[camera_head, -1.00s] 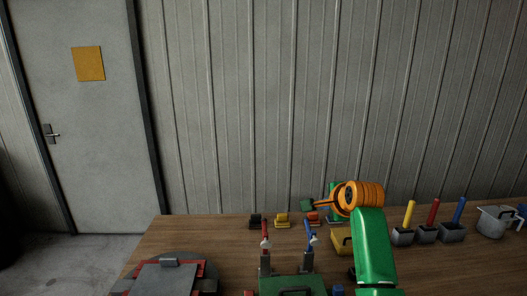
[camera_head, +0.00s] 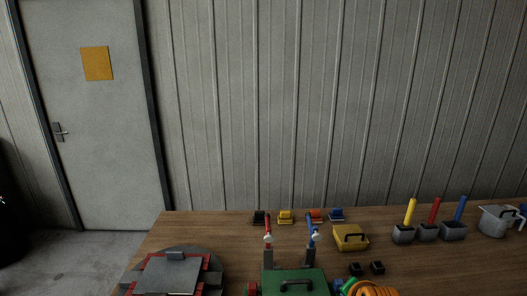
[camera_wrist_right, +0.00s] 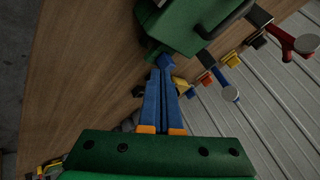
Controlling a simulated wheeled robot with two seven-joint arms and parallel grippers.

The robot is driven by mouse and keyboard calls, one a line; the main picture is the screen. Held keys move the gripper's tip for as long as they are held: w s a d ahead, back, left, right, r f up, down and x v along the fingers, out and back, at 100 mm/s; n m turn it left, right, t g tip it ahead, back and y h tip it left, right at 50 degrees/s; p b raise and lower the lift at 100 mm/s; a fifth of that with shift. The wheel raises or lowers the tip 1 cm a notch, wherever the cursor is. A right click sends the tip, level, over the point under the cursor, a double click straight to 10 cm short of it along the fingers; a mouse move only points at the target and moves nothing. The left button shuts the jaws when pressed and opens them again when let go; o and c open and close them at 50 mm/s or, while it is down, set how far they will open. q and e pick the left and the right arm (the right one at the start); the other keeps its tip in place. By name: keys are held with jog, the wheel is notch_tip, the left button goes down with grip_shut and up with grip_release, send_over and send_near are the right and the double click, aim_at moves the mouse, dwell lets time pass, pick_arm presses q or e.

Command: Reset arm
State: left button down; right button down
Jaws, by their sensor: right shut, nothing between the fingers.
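My right gripper (camera_wrist_right: 165,70) shows in the wrist view. Its two blue fingers lie together, shut and empty, with their tips close to the lower edge of a green block with a dark handle (camera_wrist_right: 182,28). I cannot tell whether they touch it. In the head view, part of my right arm, orange and green, shows only at the bottom edge, right of the green block (camera_head: 312,275). My left gripper is in neither view.
A grey plate with red edges (camera_head: 165,277) is at the table's left. Red (camera_head: 267,230) and blue (camera_head: 310,232) levers stand behind the green block. A yellow box (camera_head: 350,238), grey bins with coloured sticks (camera_head: 428,232) and a grey pot (camera_head: 493,222) stand right. The table's back left is clear.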

jog(key=s+a+f+n+g, duration=0.1)
jog(key=s+f+n, duration=0.25)
jog(key=s, duration=0.55)
jog(key=s+a+f+n+g+y, duration=0.15)
jog(key=s+n, duration=0.35)
jog(key=s, duration=0.5)
jog(key=s+a+f+n+g, duration=0.2)
jog(key=s+f+n, duration=0.2)
jog(key=s, duration=0.5)
notch_tip(320, 180, down, 15)
jog(key=s, duration=0.1)
jog(key=s+d+f+g, duration=0.2)
jog(key=s+f, duration=0.9)
jog(key=s, duration=0.2)
jog(key=shift+s+d+f, duration=0.15)
jog(key=shift+d+f, duration=0.1)
jog(key=shift+d, duration=0.1)
